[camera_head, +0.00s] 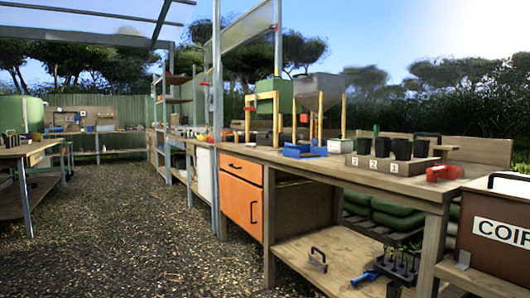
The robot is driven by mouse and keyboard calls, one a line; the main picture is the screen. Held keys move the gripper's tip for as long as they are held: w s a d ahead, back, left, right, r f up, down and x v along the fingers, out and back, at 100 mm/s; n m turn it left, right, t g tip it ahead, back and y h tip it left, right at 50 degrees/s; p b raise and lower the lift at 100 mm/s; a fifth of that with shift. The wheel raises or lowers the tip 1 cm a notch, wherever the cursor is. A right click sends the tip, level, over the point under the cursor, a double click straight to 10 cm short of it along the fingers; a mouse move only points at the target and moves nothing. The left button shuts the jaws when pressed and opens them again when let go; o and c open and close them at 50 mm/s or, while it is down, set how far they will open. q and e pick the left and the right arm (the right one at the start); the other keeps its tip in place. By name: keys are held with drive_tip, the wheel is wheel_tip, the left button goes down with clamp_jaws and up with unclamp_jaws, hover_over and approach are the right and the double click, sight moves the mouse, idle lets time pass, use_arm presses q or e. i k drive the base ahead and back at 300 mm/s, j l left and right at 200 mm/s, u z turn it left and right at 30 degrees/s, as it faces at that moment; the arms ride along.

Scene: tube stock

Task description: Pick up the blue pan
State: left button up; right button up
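A shallow blue pan (297,151) rests on the long wooden workbench (258,152), close to the foot of a wooden stand with a grey hopper. A small white tub with blue at its rim stands just to its right. Another small blue item (365,277) lies on the lower shelf under the bench; its exact shape is too small to tell. Neither of my grippers is in view.
A wooden block with black pots (401,149) and a red item (444,173) stand on the right of the bench. An orange drawer unit (241,197) is below. A COIR box (497,223) is at the right edge. Gravel floor at left is clear.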

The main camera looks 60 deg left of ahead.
sight(303, 152)
drive_tip(key=i+u, duration=0.1)
drive_tip(key=u, duration=0.3)
drive_tip(key=i+l+u, duration=0.1)
drive_tip(key=u, duration=0.7)
drive_tip(key=i+l+u, duration=0.1)
drive_tip(key=u, duration=0.3)
drive_tip(key=l+u, duration=0.25)
drive_tip(key=u, duration=0.15)
drive_tip(key=i, duration=0.05)
